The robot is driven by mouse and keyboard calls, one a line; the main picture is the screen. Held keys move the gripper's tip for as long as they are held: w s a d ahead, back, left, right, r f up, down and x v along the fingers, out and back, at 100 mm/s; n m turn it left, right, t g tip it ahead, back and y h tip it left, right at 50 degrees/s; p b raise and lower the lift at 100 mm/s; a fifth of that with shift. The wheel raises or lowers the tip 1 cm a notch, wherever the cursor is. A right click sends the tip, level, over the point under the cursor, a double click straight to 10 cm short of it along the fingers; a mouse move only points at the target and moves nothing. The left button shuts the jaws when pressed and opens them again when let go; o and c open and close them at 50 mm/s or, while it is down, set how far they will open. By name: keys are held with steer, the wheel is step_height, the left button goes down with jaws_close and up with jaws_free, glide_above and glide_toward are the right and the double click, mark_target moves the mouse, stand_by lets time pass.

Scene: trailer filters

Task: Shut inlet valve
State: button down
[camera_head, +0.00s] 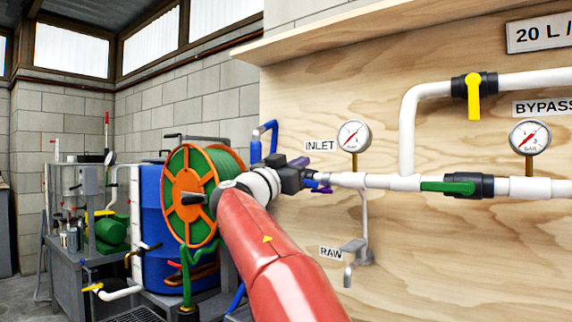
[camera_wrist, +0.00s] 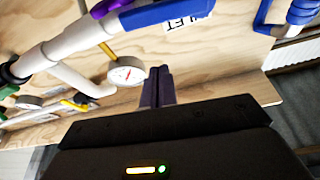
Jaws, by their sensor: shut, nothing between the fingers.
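By the INLET label (camera_head: 320,146), a blue part (camera_head: 311,183) and a purple part (camera_head: 322,190) sit at the left end of the white pipe, largely hidden behind my gripper in the head view. In the wrist view the blue part (camera_wrist: 165,12) looks like a long lever roughly in line with the pipe, with the purple part (camera_wrist: 106,8) beside it; both are cut by the top edge. My gripper (camera_head: 308,162) is shut and empty. Its fingertips (camera_wrist: 157,72) show apart from the blue lever in the wrist view.
A pressure gauge (camera_head: 353,136) stands above the pipe, close right of my gripper. A yellow-handled valve (camera_head: 474,95) and a green-handled valve (camera_head: 450,187) are farther right. A tap (camera_head: 357,250) hangs below. A hose reel (camera_head: 190,197) and blue barrel (camera_head: 148,220) stand left.

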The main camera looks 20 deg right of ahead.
steer(key=f, duration=0.1)
steer(key=w+d+f, duration=0.1)
steer(key=f, duration=0.1)
steer(key=shift+w+d+f, duration=0.1)
steer(key=shift+w+d, duration=0.25)
